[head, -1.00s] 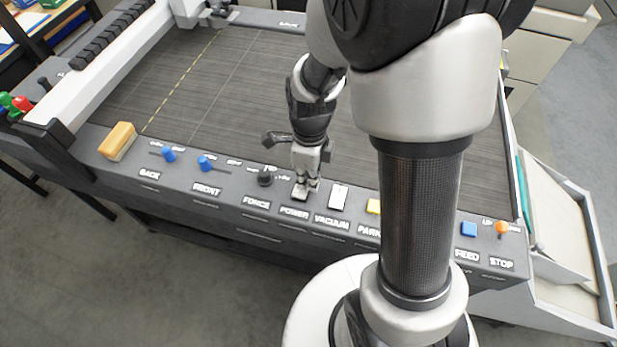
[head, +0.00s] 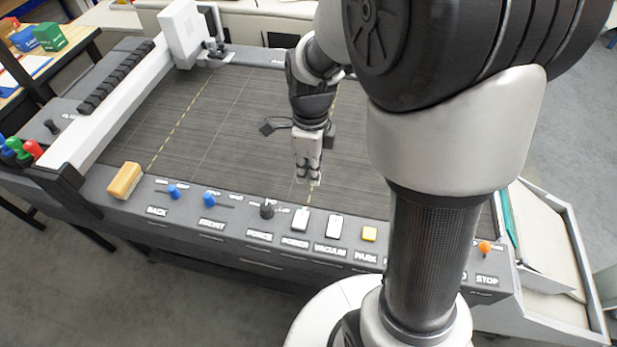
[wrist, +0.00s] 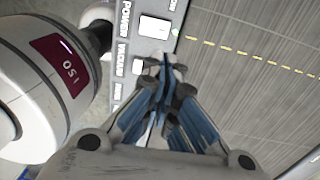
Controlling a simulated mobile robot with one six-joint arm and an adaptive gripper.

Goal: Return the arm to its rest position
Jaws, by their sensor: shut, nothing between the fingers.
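My gripper (head: 308,178) is shut and empty in the head view. It points down above the grey ribbed bed of the cutting machine (head: 240,120), just behind the front control panel. The white POWER switch (head: 301,220) is close in front of the fingertips, with a gap between them. In the wrist view the closed fingers (wrist: 165,75) are in the middle. The POWER switch (wrist: 155,27) lies beyond them, with a small green light beside it. My arm hides part of the right side of the panel.
A sanding-block-like piece (head: 125,180) sits at left. A white gantry beam (head: 110,100) crosses the bed's left side.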

